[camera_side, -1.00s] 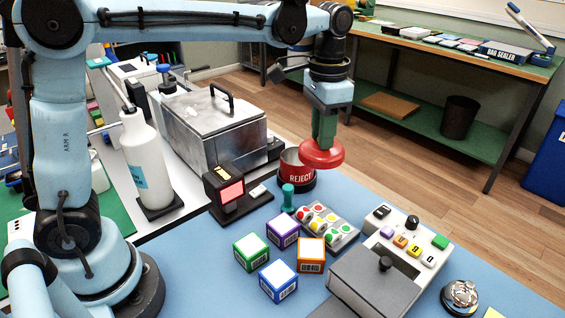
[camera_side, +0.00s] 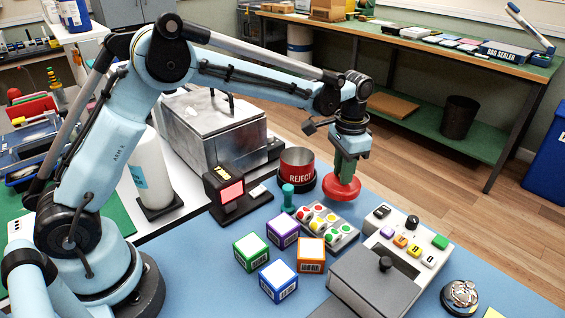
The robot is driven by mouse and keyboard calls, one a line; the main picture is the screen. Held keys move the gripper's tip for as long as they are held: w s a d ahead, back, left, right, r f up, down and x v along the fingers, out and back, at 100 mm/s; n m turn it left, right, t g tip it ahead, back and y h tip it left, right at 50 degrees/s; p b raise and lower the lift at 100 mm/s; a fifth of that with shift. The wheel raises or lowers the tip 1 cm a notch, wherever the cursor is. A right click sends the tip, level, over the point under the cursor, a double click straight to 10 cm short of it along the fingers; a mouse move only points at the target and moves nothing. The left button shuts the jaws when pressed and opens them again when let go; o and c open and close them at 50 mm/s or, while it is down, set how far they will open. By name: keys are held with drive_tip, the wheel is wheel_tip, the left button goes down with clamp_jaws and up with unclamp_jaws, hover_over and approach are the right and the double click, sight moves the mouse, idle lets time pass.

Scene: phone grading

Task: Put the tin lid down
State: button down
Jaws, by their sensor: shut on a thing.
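The tin lid (camera_side: 342,190) is a red round disc. My gripper (camera_side: 346,177) points down and is shut on the lid from above. The lid is to the right of the red tin marked REJECT (camera_side: 297,165), whose open top shows. The lid is low, close to the blue mat (camera_side: 375,192). I cannot tell whether it touches the mat.
A grey control box (camera_side: 408,240) stands to the right. Several coloured cubes (camera_side: 283,228) sit in front. A small screen (camera_side: 228,192) and a metal chest (camera_side: 212,125) stand at left.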

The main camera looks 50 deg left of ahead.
drive_tip(key=shift+w+a+f, duration=0.4)
drive_tip(key=shift+a, duration=0.1)
drive_tip(key=shift+f, duration=2)
drive_tip(key=shift+f, duration=0.15)
drive_tip(key=c, duration=1)
unclamp_jaws()
drive_tip(key=shift+r, duration=0.2)
